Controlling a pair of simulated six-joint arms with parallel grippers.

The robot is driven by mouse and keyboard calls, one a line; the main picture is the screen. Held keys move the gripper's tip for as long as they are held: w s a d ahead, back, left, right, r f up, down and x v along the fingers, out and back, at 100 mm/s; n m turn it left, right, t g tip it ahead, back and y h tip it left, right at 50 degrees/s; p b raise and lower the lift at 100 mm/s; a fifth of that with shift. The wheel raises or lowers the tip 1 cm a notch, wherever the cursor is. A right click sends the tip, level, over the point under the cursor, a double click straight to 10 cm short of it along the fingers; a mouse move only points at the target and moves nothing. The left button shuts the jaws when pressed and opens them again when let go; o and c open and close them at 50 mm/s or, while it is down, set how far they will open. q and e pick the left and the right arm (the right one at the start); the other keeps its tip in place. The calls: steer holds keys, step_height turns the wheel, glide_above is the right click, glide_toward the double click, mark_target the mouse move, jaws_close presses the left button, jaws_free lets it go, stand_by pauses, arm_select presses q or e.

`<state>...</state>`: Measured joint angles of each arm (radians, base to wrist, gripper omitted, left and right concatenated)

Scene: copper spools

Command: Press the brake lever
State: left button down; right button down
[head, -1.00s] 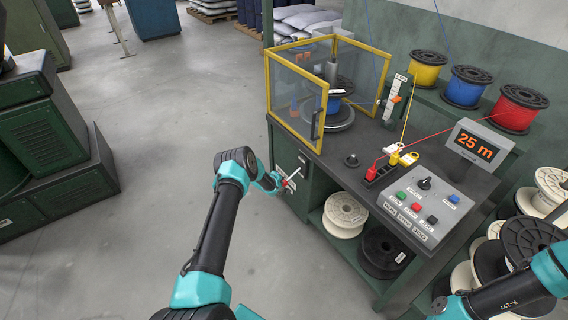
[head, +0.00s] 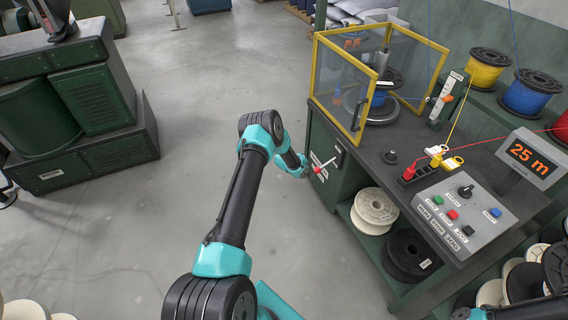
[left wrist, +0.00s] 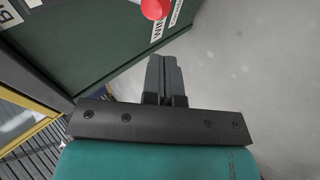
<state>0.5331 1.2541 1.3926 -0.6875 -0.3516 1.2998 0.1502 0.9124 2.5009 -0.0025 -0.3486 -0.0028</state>
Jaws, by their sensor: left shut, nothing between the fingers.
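The brake lever is a pale metal bar with a red knob (head: 317,169) on the green side panel of the workbench. In the left wrist view the red knob (left wrist: 155,8) is cut off by the top edge, beside a label that seems to read "WIN...". My left gripper (left wrist: 163,62) is shut and empty, below the knob in that view with a visible gap. In the head view the left gripper (head: 304,165) is just left of the knob, and its fingertips are hard to make out. My right gripper is out of view.
The workbench carries a yellow-framed guard (head: 357,88), a button panel (head: 465,215) and a display (head: 530,154) reading 25 m. Spools (head: 375,206) sit on the shelf below. The floor (head: 190,150) left of the bench is clear.

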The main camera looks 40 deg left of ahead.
arm_select(q)
steer(key=f+v, duration=0.1)
steer(key=v, duration=1.6)
steer(key=shift+s+a+r, duration=0.15)
steer(key=shift+s+a, duration=0.25)
steer(key=shift+s, duration=0.15)
steer(key=s+d+m+g+h, duration=0.1)
steer(key=s+d+m+g, duration=0.15)
steer(key=s+d, duration=0.45)
steer(key=s+d+f+m+g+h, duration=0.1)
steer(key=s+d+m, duration=0.2)
steer(key=d, duration=0.7)
steer(key=s+d+m+g+h, duration=0.1)
steer(key=s+d+m+g, duration=0.15)
steer(key=s+d, duration=0.45)
steer(key=s+d+r+m+g, duration=0.1)
steer(key=s+d+m+g, duration=0.1)
steer(key=s+d+m, duration=0.2)
steer(key=s+d, duration=0.3)
steer(key=shift+r, duration=0.25)
